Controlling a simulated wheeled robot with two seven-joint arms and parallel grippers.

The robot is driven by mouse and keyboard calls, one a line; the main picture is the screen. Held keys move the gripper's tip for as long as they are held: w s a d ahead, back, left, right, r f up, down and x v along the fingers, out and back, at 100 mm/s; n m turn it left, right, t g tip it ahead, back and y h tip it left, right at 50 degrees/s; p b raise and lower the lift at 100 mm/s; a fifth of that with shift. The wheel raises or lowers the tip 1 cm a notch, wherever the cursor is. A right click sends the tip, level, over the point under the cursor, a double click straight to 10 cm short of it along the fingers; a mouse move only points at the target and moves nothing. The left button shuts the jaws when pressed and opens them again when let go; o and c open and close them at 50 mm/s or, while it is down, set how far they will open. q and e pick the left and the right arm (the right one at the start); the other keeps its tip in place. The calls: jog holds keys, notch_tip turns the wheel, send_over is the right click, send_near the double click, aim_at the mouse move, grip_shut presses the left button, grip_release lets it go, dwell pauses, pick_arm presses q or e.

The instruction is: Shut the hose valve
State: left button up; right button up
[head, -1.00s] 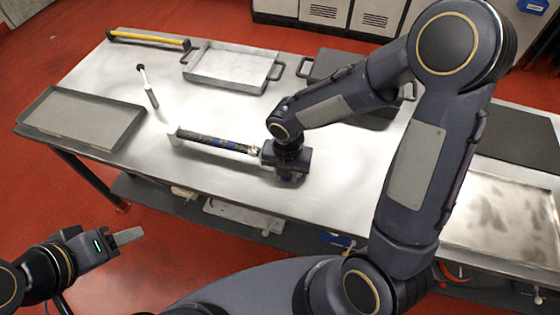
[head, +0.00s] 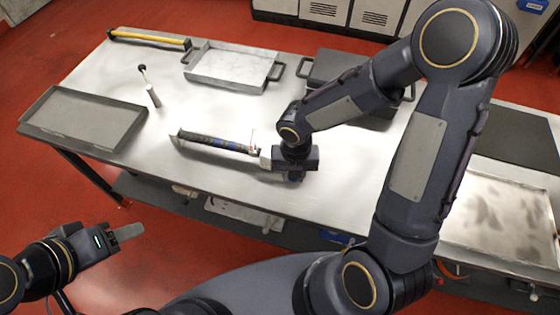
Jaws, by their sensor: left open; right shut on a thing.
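I cannot make out a hose or a valve in the head view. My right gripper (head: 294,178) is low over the table at the holder's right end. It is shut, apparently on that end; its fingertips and the grip are mostly hidden under the wrist. My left gripper (head: 128,233) is open and empty, out in front of the table, apart from everything.
A grey tray (head: 50,140) lies at the left. A small white-handled tool (head: 153,96), a yellow-and-black bar (head: 150,39) and a handled metal tray (head: 232,82) lie behind. A dark case (head: 340,68) stands at the back right. Free tabletop lies in front of the holder.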

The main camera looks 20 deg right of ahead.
jog(key=shift+s+d+n+p, duration=0.15)
jog(key=shift+d+n+p, duration=0.55)
jog(key=shift+n, duration=0.2)
jog(key=shift+d+n, duration=0.15)
jog(key=shift+n, duration=0.15)
jog(key=shift+c, duration=0.2)
jog(key=shift+p, duration=0.3)
jog(key=shift+o, duration=0.2)
jog(key=shift+s+d+n+p, duration=0.1)
jog(key=shift+d+n+p, duration=0.15)
jog(key=shift+n+p, duration=0.05)
jog(key=shift+d+n+p, duration=0.65)
jog(key=shift+n+p, duration=0.15)
jog(key=shift+n, duration=0.1)
jog(key=shift+c, duration=0.2)
